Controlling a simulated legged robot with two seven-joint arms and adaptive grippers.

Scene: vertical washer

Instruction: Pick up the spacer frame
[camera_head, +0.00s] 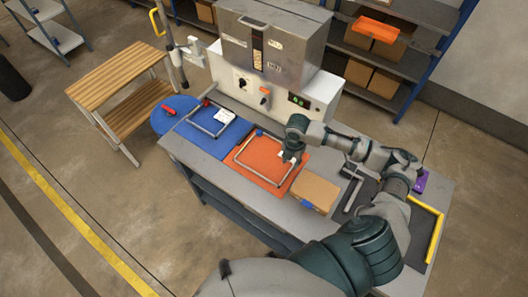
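A grey spacer frame (242,149), a rectangular outline of thin bars, lies on the orange mat (272,182) in the middle of the workbench. A similar grey frame (203,128) lies on the blue mat (199,138) to its left. My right gripper (290,158) points down at the right side of the frame on the orange mat, near its far right corner. The gripper hides part of that bar. Its fingers are too small to show whether they touch or hold the bar. My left gripper is out of view.
A grey metal machine (272,42) on a white control base (262,95) stands behind the mats. A cardboard box (314,192) sits right of the orange mat. A yellow bar (434,235) and a purple object (421,184) lie farther right. A wooden table (120,75) stands at left.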

